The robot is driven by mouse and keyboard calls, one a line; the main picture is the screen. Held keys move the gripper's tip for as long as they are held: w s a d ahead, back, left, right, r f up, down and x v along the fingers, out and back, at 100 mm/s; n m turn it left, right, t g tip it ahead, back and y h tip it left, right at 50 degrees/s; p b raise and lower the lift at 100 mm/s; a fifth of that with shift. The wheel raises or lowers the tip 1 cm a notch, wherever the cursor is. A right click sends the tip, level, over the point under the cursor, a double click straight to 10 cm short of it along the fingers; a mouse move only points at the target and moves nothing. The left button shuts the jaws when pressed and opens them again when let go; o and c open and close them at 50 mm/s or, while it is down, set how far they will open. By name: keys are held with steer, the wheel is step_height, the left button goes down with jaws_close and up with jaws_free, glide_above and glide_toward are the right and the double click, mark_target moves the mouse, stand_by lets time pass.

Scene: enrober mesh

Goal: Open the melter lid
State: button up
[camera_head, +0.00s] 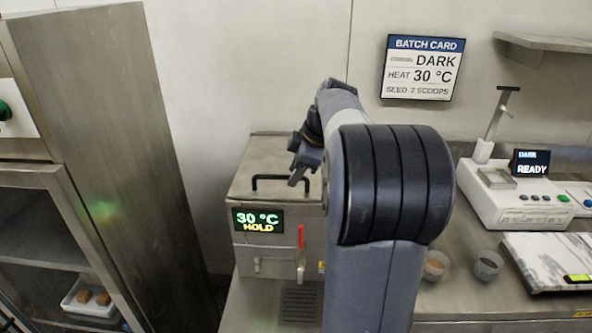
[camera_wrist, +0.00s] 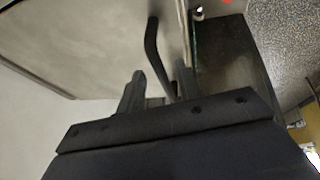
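The melter (camera_head: 250,250) is a steel box in the head view, with a display reading 30 °C HOLD. Its lid (camera_head: 268,152) lies flat and closed on top. A black bar handle (camera_head: 266,178) stands near the lid's front edge. My gripper (camera_head: 298,180) is just above the right part of the handle, partly hidden by my arm. In the wrist view, the lid (camera_wrist: 85,45) fills the upper left. The handle (camera_wrist: 154,50) runs down between the two spread fingers of my gripper (camera_wrist: 161,72). I cannot tell whether either finger touches it.
A red lever (camera_head: 301,237) and spout are on the melter's front, above a drip grate (camera_head: 301,305). A tall steel cabinet (camera_head: 110,140) stands at the left. Two small cups (camera_head: 487,265), a white machine (camera_head: 510,205) and a marbled slab (camera_head: 550,262) are at the right.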

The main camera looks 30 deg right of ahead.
jaws_close()
steer(key=shift+r, duration=0.2)
stand_by(0.4)
